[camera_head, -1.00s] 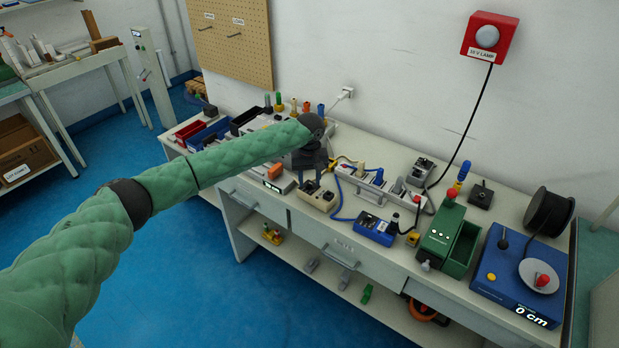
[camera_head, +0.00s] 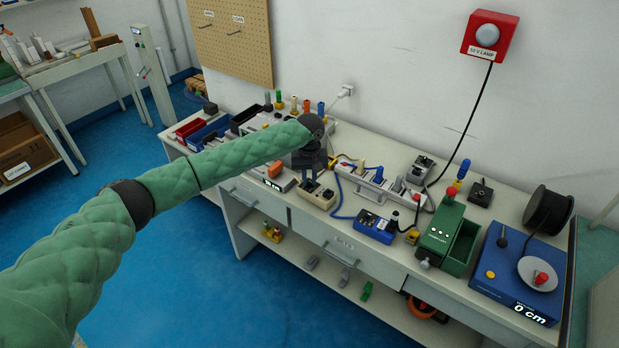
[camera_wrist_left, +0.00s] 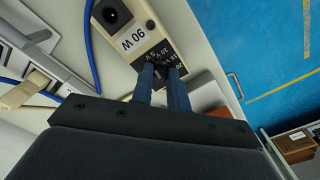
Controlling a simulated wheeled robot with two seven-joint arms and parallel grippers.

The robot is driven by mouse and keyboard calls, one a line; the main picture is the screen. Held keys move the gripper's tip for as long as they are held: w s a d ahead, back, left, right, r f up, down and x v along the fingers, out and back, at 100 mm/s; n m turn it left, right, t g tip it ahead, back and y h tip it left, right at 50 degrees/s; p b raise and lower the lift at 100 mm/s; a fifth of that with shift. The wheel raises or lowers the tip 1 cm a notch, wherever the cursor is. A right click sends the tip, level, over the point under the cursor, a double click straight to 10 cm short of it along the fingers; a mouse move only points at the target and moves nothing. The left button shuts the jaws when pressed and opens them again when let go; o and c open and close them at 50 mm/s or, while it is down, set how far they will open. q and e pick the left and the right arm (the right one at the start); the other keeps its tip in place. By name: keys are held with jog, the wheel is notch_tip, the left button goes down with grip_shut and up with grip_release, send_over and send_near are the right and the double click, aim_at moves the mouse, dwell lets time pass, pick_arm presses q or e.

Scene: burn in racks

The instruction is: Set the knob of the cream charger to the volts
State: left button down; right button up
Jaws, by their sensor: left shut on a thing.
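The cream charger (camera_head: 322,199) stands near the front edge of the workbench, left of the blue unit. In the left wrist view the cream charger (camera_wrist_left: 141,22) shows a round black socket, a "90 W" label and a black dial plate (camera_wrist_left: 155,52) with volt marks, including 10 V and 5 V. My left gripper (camera_head: 308,186) reaches down onto the charger from above. In the left wrist view my left gripper (camera_wrist_left: 163,71) is shut on the small dark knob at the dial. The fingertips mostly hide the knob, so its setting cannot be read. My right gripper is not in view.
A blue unit (camera_head: 375,227) and a power strip (camera_head: 378,184) with plugs and cables lie close by on the right. A green unit (camera_head: 440,228) and a blue cable-measuring unit (camera_head: 515,275) stand farther right. A red lamp (camera_head: 489,36) hangs on the wall.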

pick_arm(q)
jog(key=shift+m, duration=0.7)
jog(key=shift+m+p, duration=0.4)
jog(key=shift+m, duration=0.7)
jog(key=shift+m+p, duration=0.6)
jog(key=shift+m, duration=1.1)
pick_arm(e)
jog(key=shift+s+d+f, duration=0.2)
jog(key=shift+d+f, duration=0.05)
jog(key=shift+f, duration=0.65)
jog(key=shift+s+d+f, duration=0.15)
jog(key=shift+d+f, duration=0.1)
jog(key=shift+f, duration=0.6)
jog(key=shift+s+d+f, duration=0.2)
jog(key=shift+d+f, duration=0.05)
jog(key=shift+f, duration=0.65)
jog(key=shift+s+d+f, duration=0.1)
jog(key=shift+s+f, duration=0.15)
